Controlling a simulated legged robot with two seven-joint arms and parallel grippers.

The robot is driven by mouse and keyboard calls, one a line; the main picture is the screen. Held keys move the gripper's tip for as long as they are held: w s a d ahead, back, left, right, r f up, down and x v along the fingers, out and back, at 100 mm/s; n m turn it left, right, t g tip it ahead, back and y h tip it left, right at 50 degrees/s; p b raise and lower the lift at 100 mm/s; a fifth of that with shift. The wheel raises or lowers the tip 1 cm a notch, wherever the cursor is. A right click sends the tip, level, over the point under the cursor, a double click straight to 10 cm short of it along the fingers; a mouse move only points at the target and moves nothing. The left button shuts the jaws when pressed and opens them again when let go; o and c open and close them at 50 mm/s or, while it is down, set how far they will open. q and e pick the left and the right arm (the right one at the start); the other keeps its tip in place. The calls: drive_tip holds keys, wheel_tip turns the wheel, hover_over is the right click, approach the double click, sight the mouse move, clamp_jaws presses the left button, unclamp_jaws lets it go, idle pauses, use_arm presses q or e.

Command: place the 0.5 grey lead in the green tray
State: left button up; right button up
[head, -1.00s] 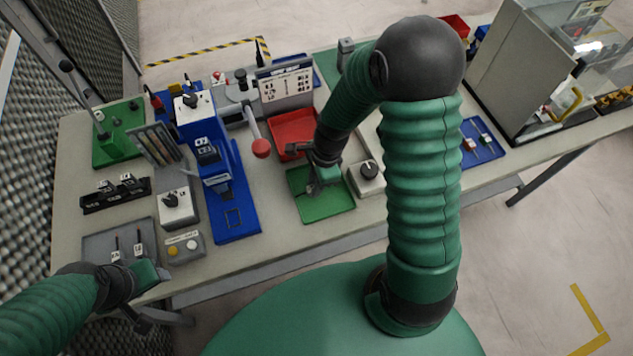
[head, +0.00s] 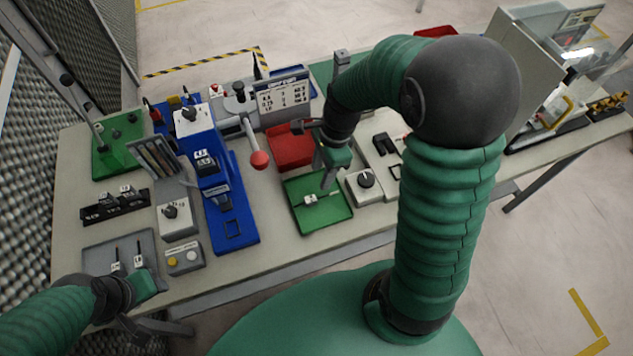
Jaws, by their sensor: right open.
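The green tray (head: 336,213) lies on the bench right of the blue press. A small lead with a white tag (head: 312,199) lies flat inside it; its marking is too small to read. My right gripper (head: 327,184) is open just above the tray, its fingers pointing down and apart from the tag as far as I can tell. Two tagged leads (head: 139,259) stand in the grey tray (head: 95,258) at the left front. My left gripper (head: 150,326) hangs by the bench's front left edge, and its jaw opening is unclear.
A red tray (head: 287,152) is behind the green one. A grey box with a black knob (head: 366,185) stands close on its right. The blue press (head: 228,197) with its red-ball lever (head: 259,160) stands to the left.

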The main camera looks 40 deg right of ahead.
use_arm(q)
drive_tip(key=shift+d+r, duration=0.1)
drive_tip(key=shift+d, duration=0.2)
use_arm(e)
drive_tip(key=s+a+n+t+h, duration=0.1)
drive_tip(key=s+a+n, duration=0.1)
drive_tip(key=n, duration=0.8)
drive_tip(key=s+a+n+t+h, duration=0.1)
drive_tip(key=s+a+n, duration=0.1)
drive_tip(key=n, duration=0.8)
drive_tip(key=shift+a+n, duration=0.3)
drive_tip(key=shift+a, duration=0.5)
use_arm(q)
drive_tip(key=shift+d, duration=0.3)
use_arm(e)
drive_tip(key=shift+d, duration=0.3)
